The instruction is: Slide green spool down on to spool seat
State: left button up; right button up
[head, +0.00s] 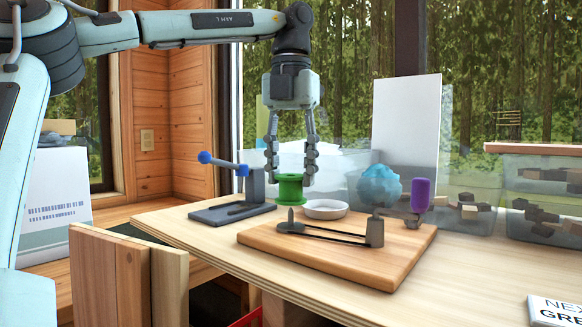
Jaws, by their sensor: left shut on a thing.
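My left gripper (290,177) points straight down over the table and is shut on the green spool (290,190), with a finger on each side of it. The spool is upright. It appears just above a short grey pointed peg (290,216) on the left part of the wooden board (330,262), probably the spool seat. From this angle I cannot tell whether the spool is directly over the peg or behind it. My right gripper is not in view.
A fluffy blue ball (380,186), purple spool (420,194) and white dish (325,208) stand close by. A blue-knobbed clamp (232,206) is at left.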

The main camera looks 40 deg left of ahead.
pick_arm(q)
jog(key=shift+p, duration=0.3)
jog(key=shift+f, duration=0.15)
jog(key=shift+f+b, duration=0.75)
jog(key=shift+f, duration=0.25)
jog(key=o, duration=1.4)
jog(key=shift+r, duration=0.1)
notch_tip(320, 180, up, 7)
jog(key=shift+r, duration=0.2)
